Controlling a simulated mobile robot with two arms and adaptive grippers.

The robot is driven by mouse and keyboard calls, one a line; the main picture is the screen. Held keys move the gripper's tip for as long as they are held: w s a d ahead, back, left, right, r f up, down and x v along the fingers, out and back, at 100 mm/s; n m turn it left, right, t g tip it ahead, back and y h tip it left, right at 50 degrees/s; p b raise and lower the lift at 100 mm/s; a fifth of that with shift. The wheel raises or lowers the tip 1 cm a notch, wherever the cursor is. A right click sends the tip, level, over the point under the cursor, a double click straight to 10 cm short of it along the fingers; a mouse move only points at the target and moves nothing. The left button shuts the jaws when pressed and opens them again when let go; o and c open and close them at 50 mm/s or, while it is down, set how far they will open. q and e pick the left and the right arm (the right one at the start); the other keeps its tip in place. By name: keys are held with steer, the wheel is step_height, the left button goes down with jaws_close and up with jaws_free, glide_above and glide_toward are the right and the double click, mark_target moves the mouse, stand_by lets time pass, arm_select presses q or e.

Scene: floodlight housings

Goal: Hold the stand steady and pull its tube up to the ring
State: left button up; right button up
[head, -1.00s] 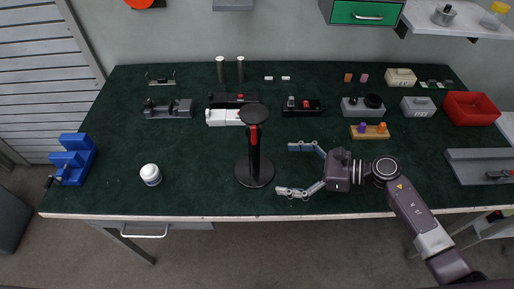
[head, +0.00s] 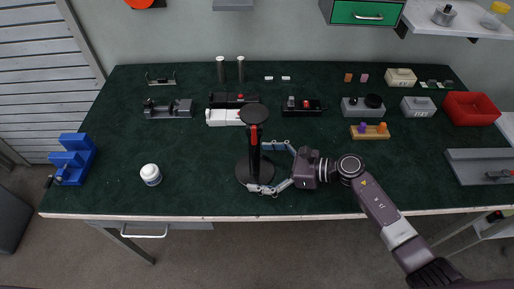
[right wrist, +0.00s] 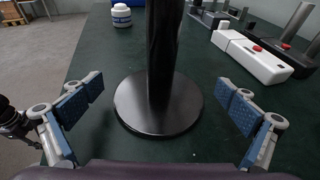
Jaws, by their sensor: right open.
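The black stand (head: 255,160) stands upright on the table, with a round base (head: 246,174), a dark tube and a round top plate (head: 254,113). A red mark (head: 254,136) shows on the upper part of the stand. My right gripper (head: 265,167) is open, its fingers on the far and near sides of the stand. The stand's top is out of that view. My left gripper is not in view.
A white jar (head: 151,174) stands left of the stand. A white block (head: 222,117) and a black block (head: 228,99) lie behind it. A wooden block with pegs (head: 370,132) is at the right. The table's front edge is close; the front left is mostly clear.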

steer(key=c, duration=1.9)
jaws_close()
stand_by(0.4)
